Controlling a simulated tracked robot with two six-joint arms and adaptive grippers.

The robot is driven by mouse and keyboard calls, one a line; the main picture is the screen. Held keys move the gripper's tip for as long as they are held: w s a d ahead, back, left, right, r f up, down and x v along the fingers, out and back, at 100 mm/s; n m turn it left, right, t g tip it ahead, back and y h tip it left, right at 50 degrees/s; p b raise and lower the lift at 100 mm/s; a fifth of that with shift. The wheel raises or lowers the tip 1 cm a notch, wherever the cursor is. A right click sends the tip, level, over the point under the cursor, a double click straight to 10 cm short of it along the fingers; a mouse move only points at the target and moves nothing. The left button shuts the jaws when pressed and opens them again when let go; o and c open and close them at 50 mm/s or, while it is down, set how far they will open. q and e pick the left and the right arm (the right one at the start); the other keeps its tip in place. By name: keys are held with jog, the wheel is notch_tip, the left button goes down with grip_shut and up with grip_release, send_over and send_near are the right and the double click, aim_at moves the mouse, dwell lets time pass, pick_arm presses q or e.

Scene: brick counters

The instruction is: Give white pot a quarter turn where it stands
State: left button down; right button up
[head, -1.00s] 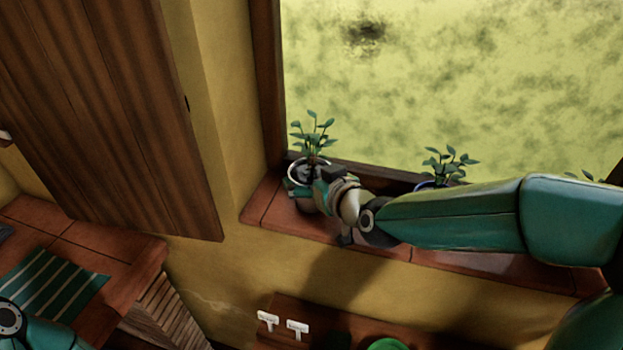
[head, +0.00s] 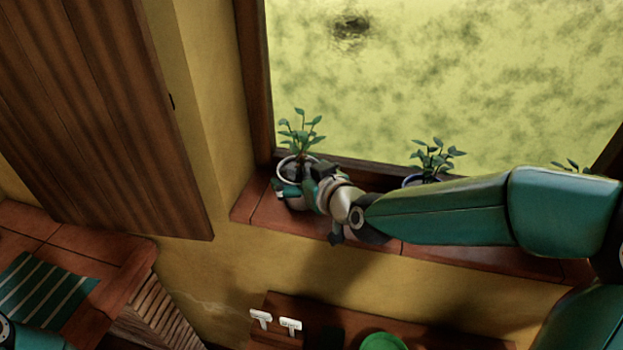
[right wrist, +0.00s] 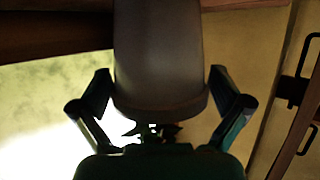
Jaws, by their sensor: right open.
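The white pot (head: 297,203) stands upright on the window sill at the left, with a leafy green plant (head: 301,135) in it. My right gripper (head: 302,186) is at the pot, coming in from the right. A teal finger shows across the pot's near side, and part of the pot is hidden behind the gripper. In the right wrist view the pot (right wrist: 160,55) looks large and grey between the two spread fingers of the right gripper (right wrist: 160,95). Gaps show at both sides of the pot there. Of my left arm only a piece shows at the lower left; its gripper is out of view.
Another potted plant (head: 432,158) in a blue-rimmed pot stands farther right on the brick sill (head: 262,210), partly behind my right arm. A wooden cabinet door (head: 100,120) hangs at the left.

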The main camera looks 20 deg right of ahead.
jog(key=v, duration=1.1)
jog(key=shift+s, duration=0.35)
